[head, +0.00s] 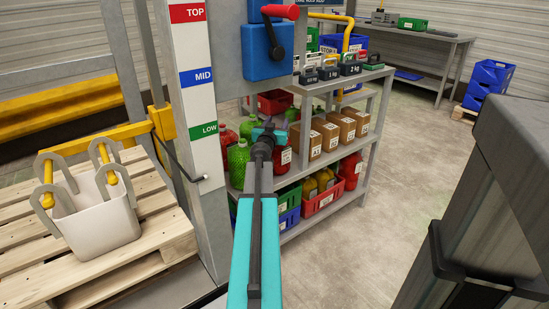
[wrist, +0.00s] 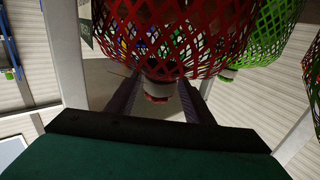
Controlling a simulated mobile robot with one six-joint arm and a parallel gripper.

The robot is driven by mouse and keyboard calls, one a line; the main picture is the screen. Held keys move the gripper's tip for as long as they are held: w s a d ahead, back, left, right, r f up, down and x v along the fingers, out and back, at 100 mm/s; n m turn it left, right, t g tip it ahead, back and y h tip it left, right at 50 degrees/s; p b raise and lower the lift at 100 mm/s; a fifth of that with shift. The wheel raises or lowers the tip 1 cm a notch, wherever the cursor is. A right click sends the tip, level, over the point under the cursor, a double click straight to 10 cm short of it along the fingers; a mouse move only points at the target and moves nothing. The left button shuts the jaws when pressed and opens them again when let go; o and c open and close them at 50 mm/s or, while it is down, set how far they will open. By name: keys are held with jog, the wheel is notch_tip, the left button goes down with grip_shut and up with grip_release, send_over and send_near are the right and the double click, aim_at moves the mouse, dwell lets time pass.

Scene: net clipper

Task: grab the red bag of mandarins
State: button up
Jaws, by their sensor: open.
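A red net bag (wrist: 180,30) fills the top middle of the wrist view. Its pale neck with a red end (wrist: 157,92) shows between the two fingers of my gripper (wrist: 158,100). The fingers are apart, one on each side of the neck, and I see no grip on it. In the head view my gripper (head: 266,133) is at the shelf unit, among red and green bags. A red bag (head: 283,157) shows just right of it there. My arm hides part of that shelf. I cannot make out the fruit in the net.
A green net bag (wrist: 275,30) hangs close beside the red one; a green bag (head: 238,162) also shows in the head view. Cardboard boxes (head: 325,137) stand right on the same shelf.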

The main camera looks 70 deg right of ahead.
jog(key=shift+s, duration=0.1)
dwell(0.3)
grip_shut()
dwell(1.3)
